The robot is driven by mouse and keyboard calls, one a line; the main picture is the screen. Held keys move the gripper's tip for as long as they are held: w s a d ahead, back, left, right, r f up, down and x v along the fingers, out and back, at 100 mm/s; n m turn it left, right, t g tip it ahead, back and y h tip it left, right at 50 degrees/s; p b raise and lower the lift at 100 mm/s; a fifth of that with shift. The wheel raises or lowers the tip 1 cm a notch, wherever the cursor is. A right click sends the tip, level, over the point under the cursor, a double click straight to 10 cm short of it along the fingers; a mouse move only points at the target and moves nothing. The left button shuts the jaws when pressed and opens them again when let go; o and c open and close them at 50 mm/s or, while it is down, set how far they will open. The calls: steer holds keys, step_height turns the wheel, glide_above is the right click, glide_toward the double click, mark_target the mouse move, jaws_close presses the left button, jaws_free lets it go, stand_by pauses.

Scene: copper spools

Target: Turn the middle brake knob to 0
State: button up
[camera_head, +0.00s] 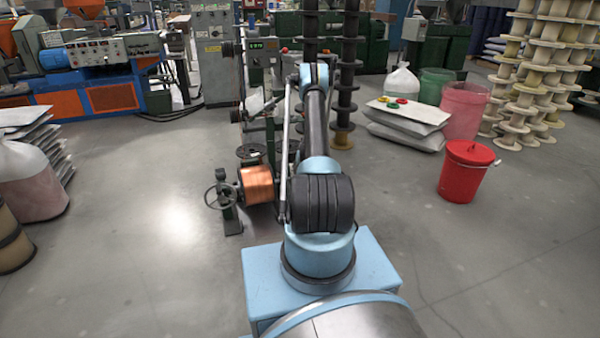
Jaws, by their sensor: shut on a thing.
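I cannot make out the middle brake knob or its scale in the head view. A dark green machine frame (271,72) with a lit green display (263,45) stands beyond my arm, partly hidden by it. A copper spool (257,184) is mounted low in front, beside a handwheel (220,196). My arm reaches forward from its blue base towards this frame. I cannot make out my gripper; the far end of the arm and what it touches are hidden or too small.
A red lidded bucket (467,172) stands on the floor at the right. Behind it are stacked white sacks (408,128) with coloured rings, a pink bin (464,110) and stacked pale spools (530,75). Blue-orange machinery (90,95) is at the left. Open floor lies on both sides.

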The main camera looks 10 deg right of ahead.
steer(key=shift+n, duration=0.4)
steer(key=shift+h, duration=0.3)
steer(key=o, duration=1)
steer(key=v, duration=1.1)
steer(key=shift+s+d+r, duration=0.15)
steer(key=shift+r, duration=0.2)
